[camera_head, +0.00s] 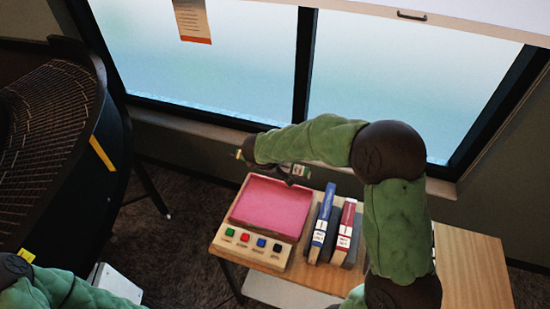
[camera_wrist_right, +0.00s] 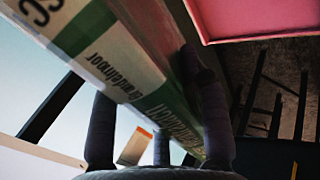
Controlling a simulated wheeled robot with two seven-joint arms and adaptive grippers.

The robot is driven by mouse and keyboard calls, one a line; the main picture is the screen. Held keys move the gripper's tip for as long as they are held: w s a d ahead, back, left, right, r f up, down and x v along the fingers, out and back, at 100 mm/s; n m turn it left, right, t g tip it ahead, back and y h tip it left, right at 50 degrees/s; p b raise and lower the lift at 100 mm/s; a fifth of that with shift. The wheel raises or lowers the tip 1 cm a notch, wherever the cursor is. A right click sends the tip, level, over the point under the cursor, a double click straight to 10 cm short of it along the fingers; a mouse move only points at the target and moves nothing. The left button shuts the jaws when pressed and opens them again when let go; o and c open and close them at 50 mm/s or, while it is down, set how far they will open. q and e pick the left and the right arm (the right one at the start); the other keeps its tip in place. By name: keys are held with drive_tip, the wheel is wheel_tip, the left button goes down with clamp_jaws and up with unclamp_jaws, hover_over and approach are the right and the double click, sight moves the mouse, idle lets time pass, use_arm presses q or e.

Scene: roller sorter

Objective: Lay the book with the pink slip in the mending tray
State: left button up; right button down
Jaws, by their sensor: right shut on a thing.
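My right gripper (camera_head: 287,174) is shut on a book and holds it over the back edge of the pink tray. In the right wrist view, the gripper (camera_wrist_right: 158,125) has its fingers on both sides of the book (camera_wrist_right: 120,62), which has a green and white spine with dark lettering. In the head view only a small part of the book (camera_head: 301,172) shows. No pink slip is visible on it. The pink tray (camera_head: 243,222) looks empty and also shows in the right wrist view (camera_wrist_right: 250,38). My left gripper is out of view.
A beige panel with several coloured buttons (camera_head: 253,247) fronts the tray. A blue book (camera_head: 322,222) and a red book (camera_head: 345,229) stand upright right of it on the wooden table (camera_head: 470,265). A window is behind; a dark curved machine (camera_head: 50,150) is at left.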

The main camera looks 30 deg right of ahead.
drive_tip(key=shift+w+d+f, duration=0.2)
drive_tip(key=shift+w+f, duration=0.1)
drive_tip(key=shift+f, duration=0.15)
drive_tip(key=shift+s+f+b, duration=0.1)
drive_tip(key=shift+f+b, duration=0.35)
wheel_tip(320, 180, down, 11)
drive_tip(key=b, duration=0.8)
drive_tip(key=shift+b, duration=0.35)
drive_tip(key=shift+r, duration=0.15)
drive_tip(key=c, duration=0.7)
unclamp_jaws()
drive_tip(key=shift+o, duration=0.7)
